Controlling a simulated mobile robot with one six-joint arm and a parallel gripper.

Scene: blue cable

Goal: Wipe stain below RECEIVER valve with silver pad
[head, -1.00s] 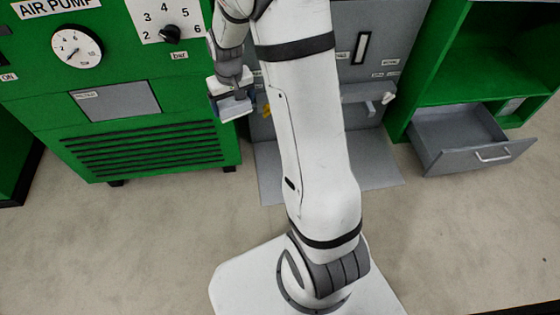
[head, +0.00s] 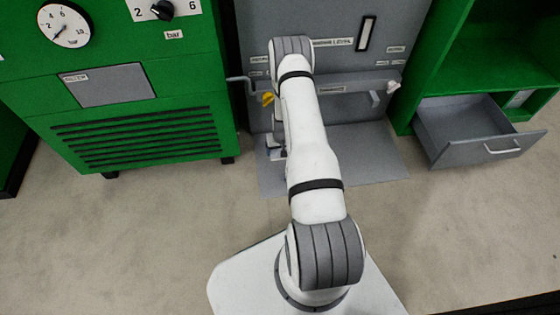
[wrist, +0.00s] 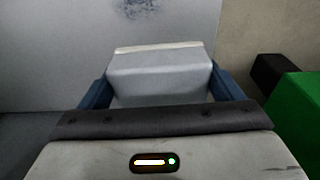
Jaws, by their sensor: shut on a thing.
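My gripper (wrist: 160,78) is shut on the silver pad (wrist: 158,88), a pale grey block between its two blue fingers in the wrist view. A dark speckled stain (wrist: 137,8) shows on a grey surface at the top of that view, beyond the pad and apart from it. In the head view my gripper (head: 276,150) is low in front of the grey panel, mostly hidden behind my arm. A yellow valve handle (head: 267,99) shows just left of my arm, above the gripper. Its label is too small to read. The stain is hidden in the head view.
The green air pump cabinet (head: 130,90) stands on the left. The grey panel (head: 345,70) has a grey floor plate (head: 375,155) at its foot. On the right, a green shelf unit (head: 485,60) has an open grey drawer (head: 475,148). In the wrist view a green block (wrist: 300,115) shows at right.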

